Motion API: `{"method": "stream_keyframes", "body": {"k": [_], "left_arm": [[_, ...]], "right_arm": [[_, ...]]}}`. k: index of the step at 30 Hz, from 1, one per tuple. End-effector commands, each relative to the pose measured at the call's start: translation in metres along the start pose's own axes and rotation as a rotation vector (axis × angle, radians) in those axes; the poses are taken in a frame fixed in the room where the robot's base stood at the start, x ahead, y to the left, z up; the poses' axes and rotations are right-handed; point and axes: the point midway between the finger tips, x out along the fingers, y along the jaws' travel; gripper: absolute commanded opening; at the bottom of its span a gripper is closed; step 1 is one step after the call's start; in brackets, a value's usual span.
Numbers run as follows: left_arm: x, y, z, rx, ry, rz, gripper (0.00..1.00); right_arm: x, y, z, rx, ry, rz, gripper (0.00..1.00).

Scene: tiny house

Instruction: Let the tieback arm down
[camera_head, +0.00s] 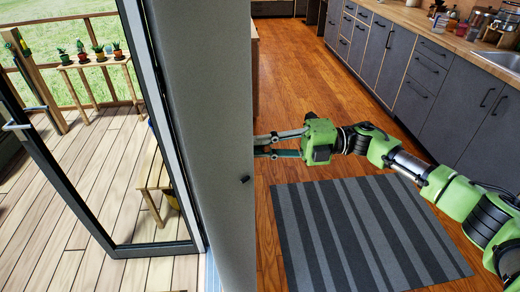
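A tall grey panel (205,110), a wall end or a curtain, stands in the middle of the view beside the glass door. A small black fitting (244,180) is on it near its right edge; it may be part of the tieback, but its shape is too small to tell. My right gripper (260,147) comes in from the right, above and to the right of this fitting. Its two fingers are apart and point left. Their tips end at the panel's right edge and may be hidden behind it. I see nothing between the visible finger parts. My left gripper is not in view.
A glass door (60,165) with a dark frame stands open onto a wooden deck (95,200) at left. A striped rug (365,230) lies on the wooden floor. Grey kitchen cabinets (450,120) line the right side. The floor behind my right arm is clear.

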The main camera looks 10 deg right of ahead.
Motion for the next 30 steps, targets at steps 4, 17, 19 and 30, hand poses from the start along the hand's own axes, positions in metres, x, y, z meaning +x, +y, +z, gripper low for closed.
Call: {"method": "stream_keyframes", "body": {"k": [4,17,19,30], "left_arm": [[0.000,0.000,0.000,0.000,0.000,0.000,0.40],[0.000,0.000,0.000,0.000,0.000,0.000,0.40],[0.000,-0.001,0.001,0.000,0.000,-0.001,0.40],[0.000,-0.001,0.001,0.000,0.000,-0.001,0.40]], "right_arm": [[0.000,0.001,0.001,-0.001,-0.003,0.000,0.00],[0.000,0.000,0.000,0.000,-0.001,0.000,0.33],[0.000,0.000,0.000,0.000,-0.001,0.000,0.33],[-0.046,-0.001,0.002,0.001,-0.007,-0.002,0.33]]}}
